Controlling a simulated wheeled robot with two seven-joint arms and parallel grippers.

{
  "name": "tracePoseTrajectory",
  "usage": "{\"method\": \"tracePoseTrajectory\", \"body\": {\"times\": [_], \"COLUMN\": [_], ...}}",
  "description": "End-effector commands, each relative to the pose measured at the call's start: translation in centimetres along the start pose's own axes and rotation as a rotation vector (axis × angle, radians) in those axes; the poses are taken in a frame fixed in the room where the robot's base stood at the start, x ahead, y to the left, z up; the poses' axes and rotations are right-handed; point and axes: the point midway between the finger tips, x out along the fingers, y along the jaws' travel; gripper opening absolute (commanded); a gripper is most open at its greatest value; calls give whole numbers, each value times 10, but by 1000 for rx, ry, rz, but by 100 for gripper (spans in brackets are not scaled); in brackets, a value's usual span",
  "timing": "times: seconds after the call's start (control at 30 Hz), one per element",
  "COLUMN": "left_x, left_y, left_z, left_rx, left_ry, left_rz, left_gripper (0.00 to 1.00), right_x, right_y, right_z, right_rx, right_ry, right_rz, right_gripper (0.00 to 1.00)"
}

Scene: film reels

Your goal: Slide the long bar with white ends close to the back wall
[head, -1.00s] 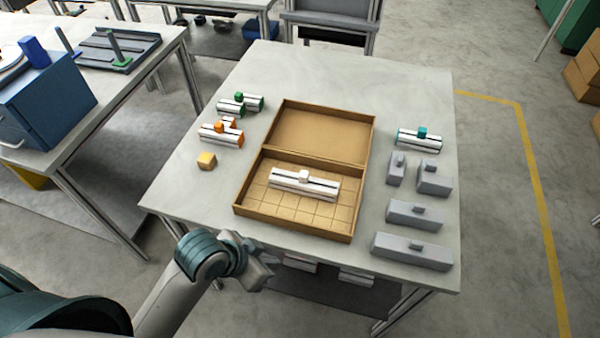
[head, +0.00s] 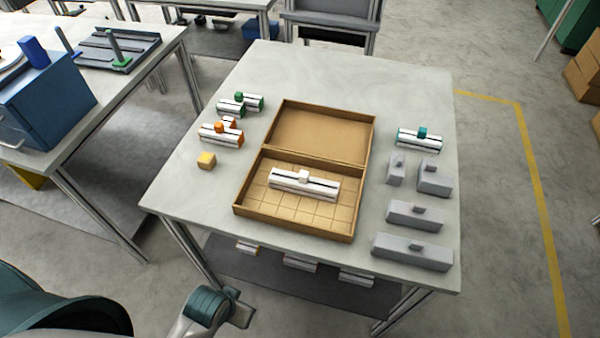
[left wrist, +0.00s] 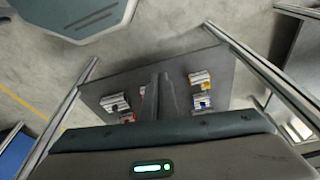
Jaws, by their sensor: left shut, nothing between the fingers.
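The long white bar (head: 290,188) with white ends, a dark stripe and a white knob on top lies in the front compartment of the open cardboard box (head: 295,232). It lies crosswise, in the back half of the gridded floor and nearer the back wall (head: 315,158) than the front wall. Floor shows in front of it. My left gripper (head: 240,313) is shut and empty, low in front of the table and well apart from the bar. In the left wrist view the fingers (left wrist: 158,88) point at the shelf under the table. My right gripper is not in view.
Grey blocks (head: 412,245) and a teal-knobbed bar (head: 419,140) stand right of the box. More bars lie on the lower shelf (head: 290,285).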

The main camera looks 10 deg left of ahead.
Motion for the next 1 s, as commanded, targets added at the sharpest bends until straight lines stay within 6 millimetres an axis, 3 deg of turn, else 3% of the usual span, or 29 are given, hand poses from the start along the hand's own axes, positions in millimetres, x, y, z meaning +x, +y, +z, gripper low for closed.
{"method": "tracePoseTrajectory", "body": {"times": [0.27,0.4,0.6,0.8,1.0], "left_x": [102,155,217,259,277], "left_y": [5,8,12,14,14], "left_z": [39,73,134,204,265], "left_rx": [8,12,20,28,35], "left_ry": [-47,-70,-105,-139,-165], "left_rz": [7,10,15,18,20], "left_gripper": [0,0,0,0,0], "right_x": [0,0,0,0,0], "right_y": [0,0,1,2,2], "right_z": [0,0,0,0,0], "right_rx": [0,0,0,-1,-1], "right_ry": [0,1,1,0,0], "right_rz": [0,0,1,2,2], "right_gripper": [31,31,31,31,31]}}
